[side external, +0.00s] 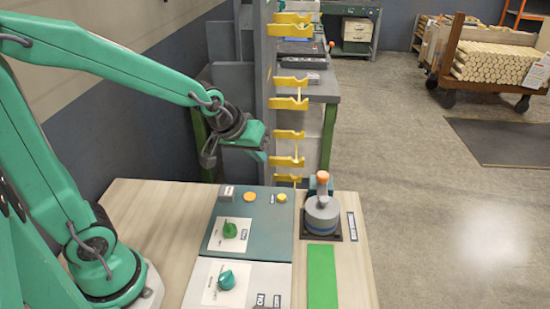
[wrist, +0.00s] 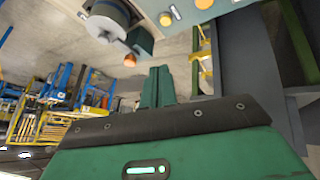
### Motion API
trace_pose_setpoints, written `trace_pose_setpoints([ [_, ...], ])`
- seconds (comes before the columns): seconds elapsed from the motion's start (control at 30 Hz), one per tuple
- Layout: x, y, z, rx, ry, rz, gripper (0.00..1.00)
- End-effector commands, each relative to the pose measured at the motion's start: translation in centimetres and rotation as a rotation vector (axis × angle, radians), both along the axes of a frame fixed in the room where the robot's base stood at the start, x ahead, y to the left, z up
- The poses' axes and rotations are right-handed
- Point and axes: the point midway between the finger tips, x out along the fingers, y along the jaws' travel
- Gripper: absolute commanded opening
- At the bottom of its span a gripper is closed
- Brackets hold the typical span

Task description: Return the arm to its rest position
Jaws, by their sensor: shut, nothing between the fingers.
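My arm is green and reaches from the left over the wooden table in the side external view. My gripper (side external: 264,157) hangs in the air above the back of the table, near the grey post, apart from the panels. In the wrist view my gripper (wrist: 158,72) shows its green fingers together, with nothing between them. The rest position itself is not marked in either view.
A teal panel (side external: 257,198) and a white panel (side external: 272,283) with knobs lie on the table. A grey round device (side external: 322,213) stands to their right, by a green strip (side external: 322,276). A grey post (side external: 263,80) with yellow brackets (side external: 290,135) rises behind my gripper.

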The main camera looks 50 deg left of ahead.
Motion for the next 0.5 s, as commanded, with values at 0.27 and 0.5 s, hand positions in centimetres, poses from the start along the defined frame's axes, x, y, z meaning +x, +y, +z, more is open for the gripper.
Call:
trace_pose_setpoints([
  [0.27, -5.2, -0.3, 3.5, 0.080, 0.027, -0.130, 0.00],
  [0.5, -10.0, -0.5, 5.5, 0.145, 0.056, -0.245, 0.00],
])
